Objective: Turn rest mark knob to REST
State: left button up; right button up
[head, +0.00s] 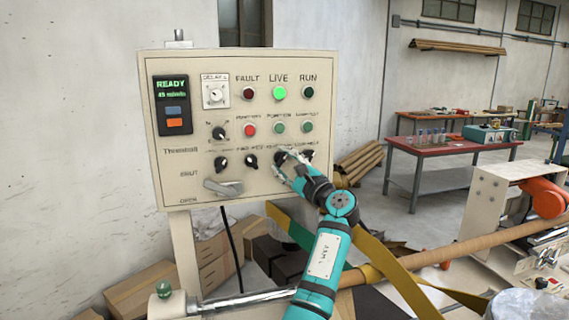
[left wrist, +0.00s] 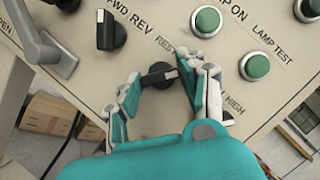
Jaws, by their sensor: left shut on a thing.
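The rest mark knob (left wrist: 158,75) is a black selector knob on the beige panel, under a partly covered label starting "REST". In the left wrist view its bar lies nearly level in the picture, across the gap between the fingers. My left gripper (left wrist: 170,84) is shut on this knob, one finger at each end of the bar. My right gripper is not in view.
A black FWD/REV knob (left wrist: 111,30) and a grey lever handle (left wrist: 50,52) sit left of the gripper. Green buttons (left wrist: 254,67) are close to its right finger. Another black knob (head: 308,156) is just right of the gripper. Cardboard boxes (head: 142,287) stand below the panel.

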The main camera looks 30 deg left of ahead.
pick_arm(q)
jog(key=c, duration=0.5)
jog(key=n+g+b, duration=0.1)
jog(key=n+b, duration=0.1)
jog(key=shift+f+n+b, duration=0.1)
jog(key=shift+n+b, duration=0.2)
jog(key=shift+n, duration=0.1)
jog(key=n+g+h+b, duration=0.1)
jog(key=n, duration=0.1)
jog(key=shift+n, duration=0.3)
jog(key=shift+r+n+h+b, duration=0.3)
jog(key=shift+n+b, duration=0.15)
jog(key=shift+n, duration=0.45)
jog(key=shift+n+g+h, duration=0.3)
jog(key=shift+n+h, duration=0.3)
jog(key=shift+n, duration=0.6)
jog(key=n+h, duration=0.1)
jog(key=n, duration=0.2)
jog(key=shift+h, duration=0.3)
jog(key=shift+n, duration=0.4)
